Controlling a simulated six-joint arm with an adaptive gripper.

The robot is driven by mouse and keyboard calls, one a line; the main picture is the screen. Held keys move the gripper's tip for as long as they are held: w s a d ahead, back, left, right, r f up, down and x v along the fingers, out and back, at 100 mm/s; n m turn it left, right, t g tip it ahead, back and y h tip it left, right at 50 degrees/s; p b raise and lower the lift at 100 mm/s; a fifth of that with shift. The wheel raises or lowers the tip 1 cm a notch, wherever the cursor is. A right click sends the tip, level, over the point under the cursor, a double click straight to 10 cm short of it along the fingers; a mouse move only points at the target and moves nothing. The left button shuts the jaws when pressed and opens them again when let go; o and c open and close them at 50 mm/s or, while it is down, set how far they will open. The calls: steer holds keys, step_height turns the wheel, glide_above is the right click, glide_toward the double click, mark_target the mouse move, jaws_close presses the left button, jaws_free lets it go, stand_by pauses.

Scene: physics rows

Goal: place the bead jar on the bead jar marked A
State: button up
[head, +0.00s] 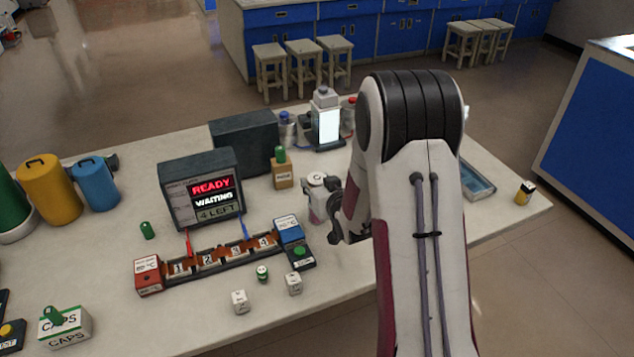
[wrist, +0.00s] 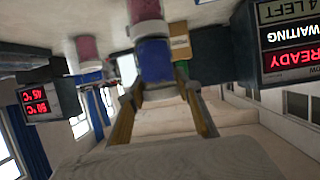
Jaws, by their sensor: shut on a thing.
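My gripper (head: 338,212) is at the back middle of the table, partly hidden by my arm. Its two fingers (wrist: 160,90) are shut on a bead jar (wrist: 155,60), which shows upside down in the wrist view with a blue part between them, then white and pink. In the head view the jar (head: 316,184) shows a white upper part with a dark mark and pinkish colour below. I cannot tell whether it touches what is under it. Another pink, white and blue jar (wrist: 86,52) stands farther off. No letter A is readable.
A READY display (head: 203,190) and a numbered rack (head: 222,258) stand left of the gripper. A tan box (head: 283,175) with a green top is close behind. A bright white stand (head: 326,122) and a blue-topped jar (head: 287,128) stand farther back. White cubes (head: 240,301) lie in front.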

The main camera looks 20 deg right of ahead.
steer(key=shift+f, duration=0.1)
stand_by(0.3)
steer(key=o, duration=1.2)
steer(key=shift+s+r, duration=0.35)
steer(key=shift+s, duration=0.1)
steer(key=shift+v, duration=5.55)
steer(key=shift+r, duration=0.1)
